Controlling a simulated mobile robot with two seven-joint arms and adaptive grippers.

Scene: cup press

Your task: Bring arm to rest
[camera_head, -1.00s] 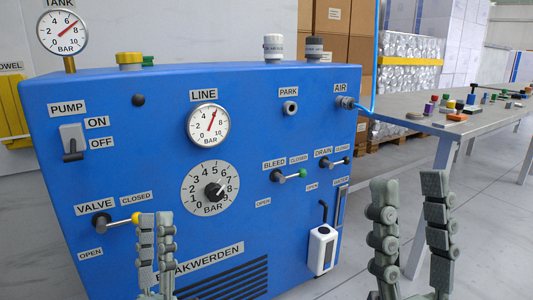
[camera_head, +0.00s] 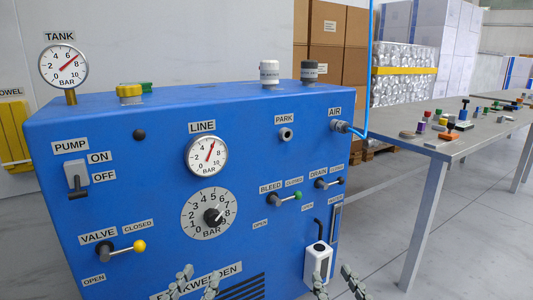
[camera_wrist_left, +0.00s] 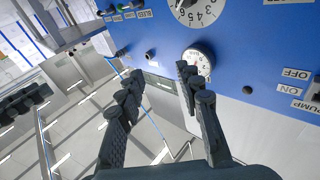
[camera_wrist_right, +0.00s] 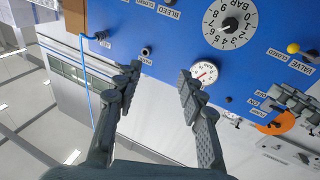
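My left gripper (camera_head: 197,283) is at the bottom of the head view, below the dial of the blue machine (camera_head: 110,170). Its two fingers are apart with nothing between them, as the left wrist view (camera_wrist_left: 160,82) shows. My right gripper (camera_head: 337,280) is at the bottom of the head view, near the white container (camera_head: 317,264) on the machine's front. Its fingers are also spread and empty in the right wrist view (camera_wrist_right: 160,80). Only the fingertips of both grippers show in the head view. I cannot tell from it whether either touches the machine.
The machine front carries a yellow-tipped valve lever (camera_head: 138,246), a pump switch (camera_head: 76,180), a line gauge (camera_head: 206,156) and a black dial knob (camera_head: 212,216). A grey table (camera_head: 420,150) with small coloured parts stands at the right. The floor between is clear.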

